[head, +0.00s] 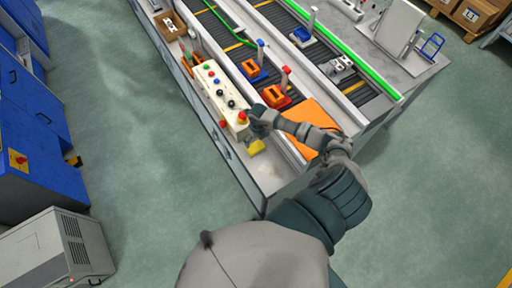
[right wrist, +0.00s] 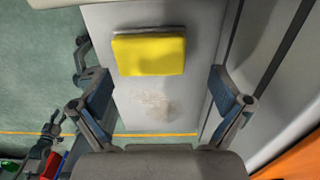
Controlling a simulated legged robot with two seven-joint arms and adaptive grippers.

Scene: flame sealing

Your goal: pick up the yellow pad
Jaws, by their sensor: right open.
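The yellow pad (head: 256,147) lies on the light grey edge of the workbench in the head view, beside the control box. In the right wrist view the yellow pad (right wrist: 149,55) lies flat on the grey surface, ahead of the fingers and between their lines. My right gripper (head: 258,126) is above the bench near the pad, partly covering the control box end. In the right wrist view my right gripper (right wrist: 160,101) is open and empty, its two fingers wide apart. My left gripper is not in view.
The control box (head: 222,98) with several buttons stands just beyond the pad. An orange panel (head: 312,121) lies to the right, by the conveyor (head: 290,52) with several orange and blue fixtures. The bench's near edge drops to open green floor (head: 140,150).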

